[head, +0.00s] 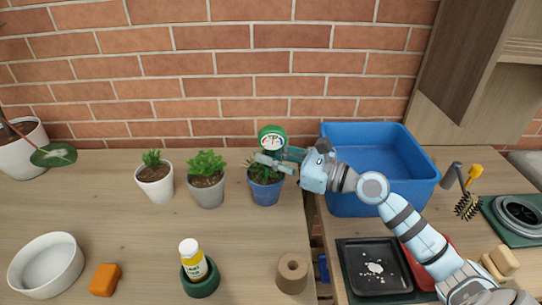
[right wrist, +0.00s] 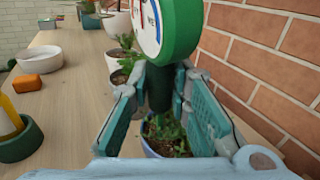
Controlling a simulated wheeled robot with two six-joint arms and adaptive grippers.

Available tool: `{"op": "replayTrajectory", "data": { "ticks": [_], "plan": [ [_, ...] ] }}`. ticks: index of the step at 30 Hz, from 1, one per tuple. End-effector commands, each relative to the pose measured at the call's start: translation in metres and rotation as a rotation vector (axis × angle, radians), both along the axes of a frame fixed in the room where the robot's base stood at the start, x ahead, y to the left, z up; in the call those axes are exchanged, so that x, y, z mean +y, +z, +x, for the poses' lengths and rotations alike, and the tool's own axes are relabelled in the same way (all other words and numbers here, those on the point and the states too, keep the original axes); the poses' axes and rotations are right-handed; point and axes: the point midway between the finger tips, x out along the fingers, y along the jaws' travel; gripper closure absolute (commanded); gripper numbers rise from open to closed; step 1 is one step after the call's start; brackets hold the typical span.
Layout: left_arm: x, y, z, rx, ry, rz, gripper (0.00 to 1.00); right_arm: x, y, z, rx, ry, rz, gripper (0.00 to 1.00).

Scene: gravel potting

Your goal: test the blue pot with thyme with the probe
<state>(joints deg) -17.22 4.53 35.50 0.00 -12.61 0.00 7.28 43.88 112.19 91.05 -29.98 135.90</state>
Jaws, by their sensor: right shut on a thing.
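The blue pot (head: 266,194) with a low green plant, the thyme (head: 262,176), stands upright on the counter near the brick wall. The probe (head: 271,136) has a round green head with a white dial. My right gripper (head: 272,160) is shut on the probe's dark body just below the dial, directly above the blue pot. In the right wrist view the green head (right wrist: 183,28) rises above the fingers, and thyme leaves (right wrist: 165,134) show below between them. The probe's lower end is hidden, so I cannot tell whether it is in the soil. My left gripper is not in view.
A grey pot (head: 206,192) and a white pot (head: 155,186) with plants stand left of the blue pot. A blue basin (head: 350,204) is close on the right. A yellow-labelled bottle (head: 193,262), cork-coloured roll (head: 292,272), orange block (head: 105,279) and white bowl (head: 46,264) stand in front.

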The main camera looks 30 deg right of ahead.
Motion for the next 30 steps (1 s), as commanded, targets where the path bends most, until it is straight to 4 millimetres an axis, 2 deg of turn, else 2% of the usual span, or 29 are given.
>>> {"op": "replayTrajectory", "data": {
  "ticks": [1, 3, 9, 30],
  "plan": [
    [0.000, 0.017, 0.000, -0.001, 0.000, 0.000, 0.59, 0.000, 0.024, 0.000, -0.006, 0.000, -0.003, 1.00],
    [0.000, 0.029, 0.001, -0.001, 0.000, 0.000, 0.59, 0.000, 0.044, 0.000, -0.006, 0.000, -0.004, 1.00],
    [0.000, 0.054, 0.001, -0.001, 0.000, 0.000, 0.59, 0.000, 0.084, 0.000, -0.004, 0.000, -0.003, 1.00],
    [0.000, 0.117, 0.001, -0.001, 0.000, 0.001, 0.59, 0.000, 0.132, 0.000, -0.003, -0.001, 0.000, 1.00]
  ]
}}
